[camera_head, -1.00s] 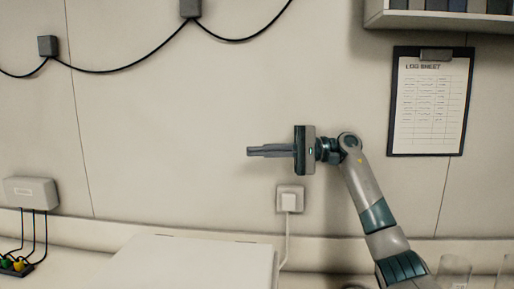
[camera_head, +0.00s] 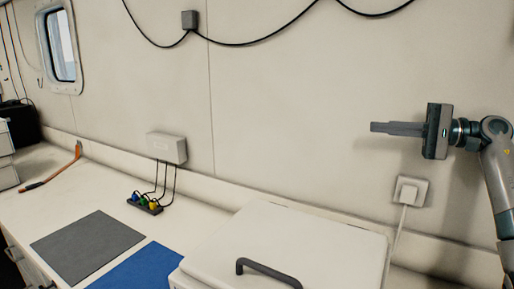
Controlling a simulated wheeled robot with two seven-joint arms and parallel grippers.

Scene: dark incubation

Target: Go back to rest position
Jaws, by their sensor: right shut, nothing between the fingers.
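My right gripper (camera_head: 374,128) is at the right of the head view, raised in front of the wall and above the bench. Its fingers point left and are together, with nothing between them. My right arm comes up from the lower right edge. My left gripper and arm are not in view.
A white lidded box (camera_head: 300,240) with a dark handle (camera_head: 268,270) stands on the bench below the gripper. A grey mat (camera_head: 87,246) and a blue mat (camera_head: 138,268) lie to its left. A wall socket (camera_head: 411,190) with a white plug is below the arm.

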